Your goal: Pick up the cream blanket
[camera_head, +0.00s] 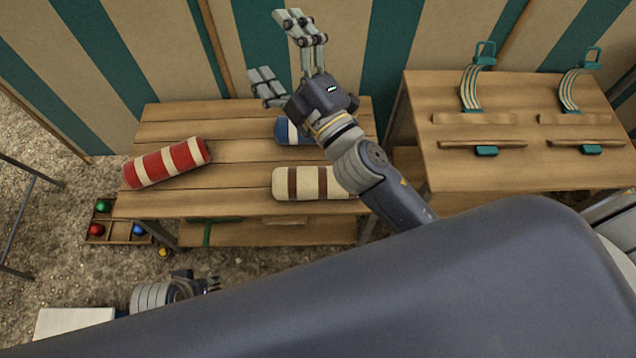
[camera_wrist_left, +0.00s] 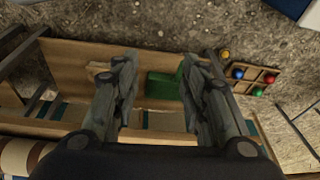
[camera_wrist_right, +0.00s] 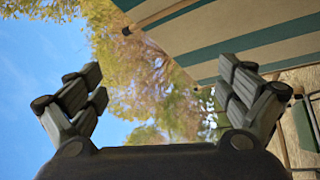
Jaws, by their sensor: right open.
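The cream blanket (camera_head: 290,182) is a roll with brown stripes, lying on the slatted wooden table near its front edge. My right forearm hides its right end. A striped cream and brown roll end (camera_wrist_left: 18,158) shows at the lower left of the left wrist view. My right gripper (camera_head: 278,48) is open and empty, raised with its fingers up, beyond the blanket in the picture. My left gripper (camera_head: 208,286) is low in front of the table, partly hidden by my body. Its fingers stand apart and empty in the left wrist view (camera_wrist_left: 158,72).
A red striped roll (camera_head: 168,162) and a blue striped roll (camera_head: 287,131) lie on the table (camera_head: 235,205). A second table (camera_head: 520,175) with teal-trimmed racks stands right. A divided tray (camera_head: 118,231) with coloured balls sits on the gravel. A striped canvas wall (camera_head: 165,60) closes the back.

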